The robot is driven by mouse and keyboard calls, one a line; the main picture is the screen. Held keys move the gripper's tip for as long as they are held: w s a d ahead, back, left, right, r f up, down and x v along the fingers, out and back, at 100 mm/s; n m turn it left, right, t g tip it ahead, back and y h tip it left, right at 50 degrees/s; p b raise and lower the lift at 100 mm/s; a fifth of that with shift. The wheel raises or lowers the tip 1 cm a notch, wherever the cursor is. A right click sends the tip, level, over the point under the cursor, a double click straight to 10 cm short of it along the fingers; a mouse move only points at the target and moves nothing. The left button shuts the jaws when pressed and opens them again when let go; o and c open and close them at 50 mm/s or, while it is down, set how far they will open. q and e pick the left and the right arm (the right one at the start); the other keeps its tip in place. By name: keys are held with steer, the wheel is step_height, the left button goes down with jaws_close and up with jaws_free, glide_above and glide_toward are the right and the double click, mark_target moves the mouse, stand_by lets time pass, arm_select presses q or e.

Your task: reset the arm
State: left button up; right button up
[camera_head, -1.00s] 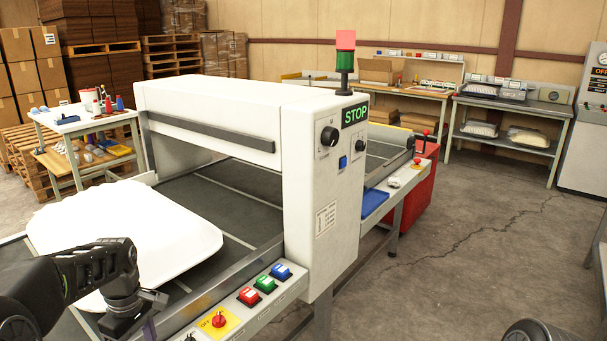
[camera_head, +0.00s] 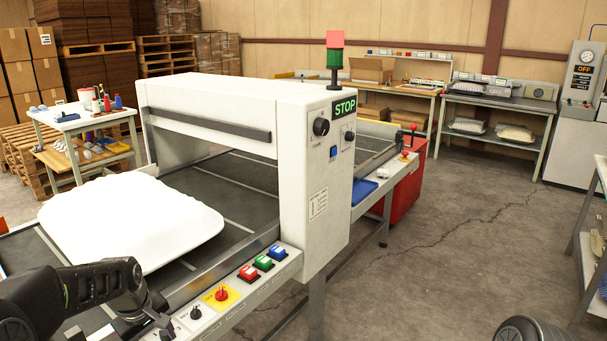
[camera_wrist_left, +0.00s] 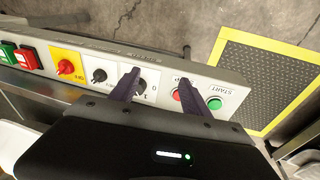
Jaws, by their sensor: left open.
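My left arm comes in from the lower left of the head view, over the near edge of the conveyor. Its gripper lies at the bottom edge there, and its fingers are hard to see. In the left wrist view the two dark fingers of my left gripper (camera_wrist_left: 157,90) are apart with nothing between them. They are over the control panel (camera_wrist_left: 118,62), near a black knob and the red and green START/STOP buttons. My right gripper is not in view. A white pillow (camera_head: 130,220) lies on the conveyor (camera_head: 230,180), partly behind my left arm.
The white machine (camera_head: 215,105) with a lit STOP sign (camera_head: 344,106) spans the conveyor. A yellow-edged floor mat (camera_wrist_left: 262,75) lies beyond the panel. A side table (camera_head: 85,118) with bottles is at left. The floor at right is open, with a shelf at the edge.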

arm_select(q)
steer(key=s+d+f+m+t+h+p, duration=0.1)
steer(key=s+d+f+m, duration=0.25)
steer(key=d+f, duration=0.45)
steer(key=s+d+f+m+h+p, duration=0.1)
steer(key=s+d+f+m, duration=0.25)
steer(key=d+f, duration=0.55)
steer(key=s+d+f+g, duration=0.1)
steer(key=s+d, duration=0.2)
steer(key=s, duration=0.3)
steer(key=s+d+f+m+g+h+p, duration=0.1)
steer(key=s+d+f, duration=0.1)
steer(key=s+d, duration=0.2)
steer(key=s+d+f+g+h+p, duration=0.1)
steer(key=s+d+f, duration=0.1)
steer(key=s, duration=0.8)
steer(key=shift+s+d+f+m, duration=0.2)
steer(key=shift+d+f+m, duration=0.1)
steer(key=shift+d, duration=0.5)
steer(key=shift+c, duration=0.2)
